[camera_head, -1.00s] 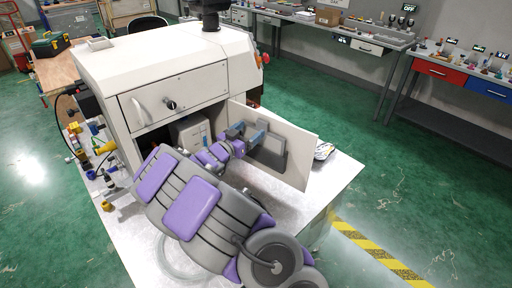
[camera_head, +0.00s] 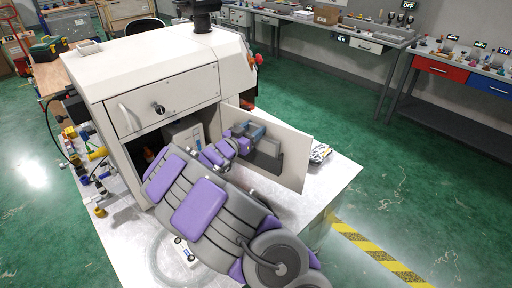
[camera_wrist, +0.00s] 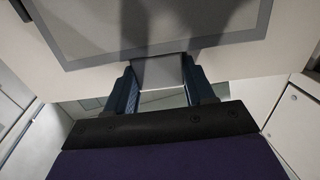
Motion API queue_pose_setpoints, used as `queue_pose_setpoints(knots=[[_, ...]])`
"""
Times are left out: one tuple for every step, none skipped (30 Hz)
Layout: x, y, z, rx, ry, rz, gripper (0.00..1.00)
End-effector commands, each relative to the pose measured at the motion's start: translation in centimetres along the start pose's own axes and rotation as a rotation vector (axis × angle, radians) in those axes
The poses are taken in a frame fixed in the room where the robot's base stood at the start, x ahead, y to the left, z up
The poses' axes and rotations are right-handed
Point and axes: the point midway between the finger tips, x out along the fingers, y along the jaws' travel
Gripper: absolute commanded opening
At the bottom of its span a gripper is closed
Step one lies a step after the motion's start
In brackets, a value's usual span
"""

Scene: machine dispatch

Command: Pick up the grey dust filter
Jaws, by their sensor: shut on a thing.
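The grey dust filter (camera_wrist: 150,22) is a flat, framed panel against the inner face of the white open door (camera_wrist: 90,78). It fills the top of the wrist view, with a small grey tab at its near edge. My gripper (camera_wrist: 160,88) has its two blue fingers on either side of this tab and is shut on it. In the head view, my gripper (camera_head: 250,130) is at the door (camera_head: 292,160), and the filter (camera_head: 268,148) shows partly behind it. The filter's far edge is outside the wrist view.
The white machine (camera_head: 150,75) stands left of the door, with a dark open compartment and a light box (camera_head: 184,134) inside. Fittings (camera_head: 95,155) lie along the metal table's left side. A small packet (camera_head: 319,153) lies right of the door.

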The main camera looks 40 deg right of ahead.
Motion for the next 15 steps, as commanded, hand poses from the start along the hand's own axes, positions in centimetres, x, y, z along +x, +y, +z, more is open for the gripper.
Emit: queue_pose_setpoints(knots=[[-0.17,-0.03,0.06,-0.001,-0.001,0.001,0.38],[-0.25,-0.07,0.05,-0.001,0.0,0.0,0.35],[-0.28,-0.08,0.06,-0.001,0.0,0.0,0.31],[-0.3,-0.09,0.06,-0.001,0.0,0.001,0.28],[-0.36,-0.11,0.06,-0.001,0.0,0.0,0.26],[-0.42,-0.15,0.05,-0.001,0.0,0.0,0.22],[-0.45,-0.16,0.05,-0.001,0.001,0.0,0.19],[-0.46,-0.17,0.05,-0.001,0.001,0.0,0.16],[-0.45,-0.17,0.05,-0.001,0.001,0.0,0.12],[-0.42,-0.17,0.05,-0.001,0.0,0.0,0.09],[-0.38,-0.16,0.05,-0.001,0.0,-0.001,0.06],[-0.32,-0.15,0.05,-0.001,0.0,-0.001,0.05],[-0.3,-0.14,0.06,-0.001,0.0,-0.001,0.05],[-0.3,-0.15,0.05,-0.001,0.0,-0.001,0.05],[-0.3,-0.15,0.04,-0.001,0.0,-0.002,0.05]])
